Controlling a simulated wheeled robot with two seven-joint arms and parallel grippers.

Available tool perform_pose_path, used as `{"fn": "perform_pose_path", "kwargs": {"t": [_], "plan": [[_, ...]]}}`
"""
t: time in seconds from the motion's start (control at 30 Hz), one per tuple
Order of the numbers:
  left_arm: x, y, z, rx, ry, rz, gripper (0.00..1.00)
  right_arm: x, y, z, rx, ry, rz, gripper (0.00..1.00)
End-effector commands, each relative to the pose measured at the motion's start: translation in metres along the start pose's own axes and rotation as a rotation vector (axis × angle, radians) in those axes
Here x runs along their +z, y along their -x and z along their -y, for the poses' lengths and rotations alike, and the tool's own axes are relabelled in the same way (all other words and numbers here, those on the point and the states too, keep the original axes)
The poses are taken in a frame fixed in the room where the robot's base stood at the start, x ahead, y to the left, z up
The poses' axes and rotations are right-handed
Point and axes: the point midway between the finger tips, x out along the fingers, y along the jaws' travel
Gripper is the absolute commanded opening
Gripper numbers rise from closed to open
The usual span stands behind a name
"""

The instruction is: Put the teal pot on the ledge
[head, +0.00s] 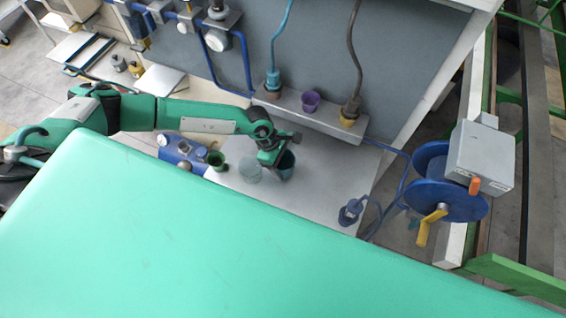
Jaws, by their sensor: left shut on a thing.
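The teal pot (287,166) is dark teal and shows at the right side of my left gripper, low over the grey work surface. My left gripper (272,157) is shut on it and hides part of it. I cannot tell whether the pot touches the surface. The ledge (337,124) is a grey shelf along the back panel, just behind and to the right of the gripper. A purple pot (311,102) stands on its middle, between two hose fittings. My right gripper is not in view.
A teal hose (275,50) and a dark hose (356,60) come down to the ledge. A blue reel (432,192) is at the right.

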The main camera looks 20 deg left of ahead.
Motion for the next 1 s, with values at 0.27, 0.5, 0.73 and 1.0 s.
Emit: {"fn": "perform_pose_path", "kwargs": {"t": [0.27, 0.5, 0.73, 1.0], "plan": [[-0.006, -0.014, 0.000, 0.000, -0.001, -0.001, 0.43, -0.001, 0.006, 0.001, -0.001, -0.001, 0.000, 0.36], [-0.007, -0.017, 0.001, 0.000, 0.000, -0.001, 0.43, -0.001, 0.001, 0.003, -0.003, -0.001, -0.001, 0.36], [-0.007, -0.016, 0.000, 0.000, 0.000, -0.001, 0.86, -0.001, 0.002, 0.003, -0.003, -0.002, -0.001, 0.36], [-0.006, -0.013, 0.000, 0.000, 0.000, -0.001, 0.86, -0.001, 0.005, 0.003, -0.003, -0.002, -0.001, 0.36]]}}
